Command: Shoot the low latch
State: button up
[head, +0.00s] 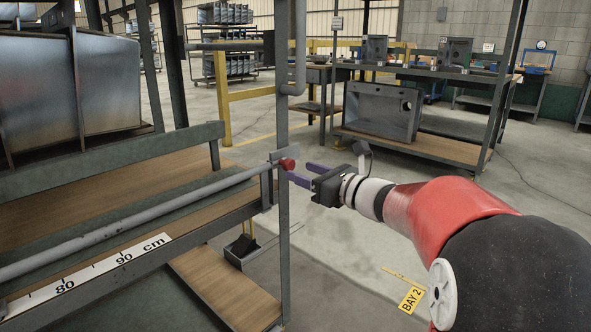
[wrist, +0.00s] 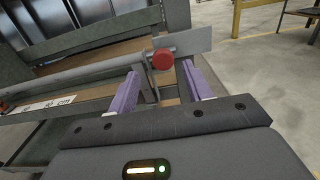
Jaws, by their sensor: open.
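The low latch is a long grey rod (head: 130,220) along the rack's front, ending in a red knob (head: 287,164) beside an upright post. A grey metal plate (head: 284,153) sits right behind the knob. My gripper (head: 299,171) has two purple fingers, open and empty, just right of the knob. In the wrist view, the red knob (wrist: 162,59) shows just beyond and between the open fingers (wrist: 160,76). I cannot tell whether either finger touches it. The rod (wrist: 85,77) runs left from the knob in that view.
A scale marked in cm (head: 90,272) lies along the shelf edge below the rod. The rack's upright post (head: 284,230) stands close to my fingers. Large metal sinks (head: 105,85) fill the shelf at left. Another rack with a sink (head: 378,112) stands behind. Floor at right is open.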

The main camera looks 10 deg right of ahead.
jog(key=shift+v, duration=1.75)
jog(key=s+a+f+n+g+p, duration=0.2)
jog(key=s+a+n+g, duration=0.3)
jog(key=s+a+n, duration=0.35)
jog(key=s+f+n+g+h+p, duration=0.1)
jog(key=s+f+n+g+h, duration=0.1)
jog(key=s+n, duration=0.4)
jog(key=s+f+n+g+h+p, duration=0.1)
jog(key=s+f+n+g+h, duration=0.1)
jog(key=s+f+n+h, duration=0.2)
jog(key=s+n, duration=0.3)
jog(key=s, duration=0.2)
jog(key=shift+d+g, duration=0.2)
jog(key=shift+g, duration=0.1)
jog(key=s+d+n+h, duration=0.1)
jog(key=n, duration=0.1)
jog(key=s+d+f+n+h, duration=0.1)
jog(key=s+d+n+h, duration=0.1)
jog(key=n, duration=0.1)
jog(key=s+d+n+h+p, duration=0.1)
jog(key=d+n, duration=0.1)
jog(key=shift+s+d+f+h, duration=0.15)
jog(key=shift+s+d+h, duration=0.05)
jog(key=shift+s+h, duration=0.1)
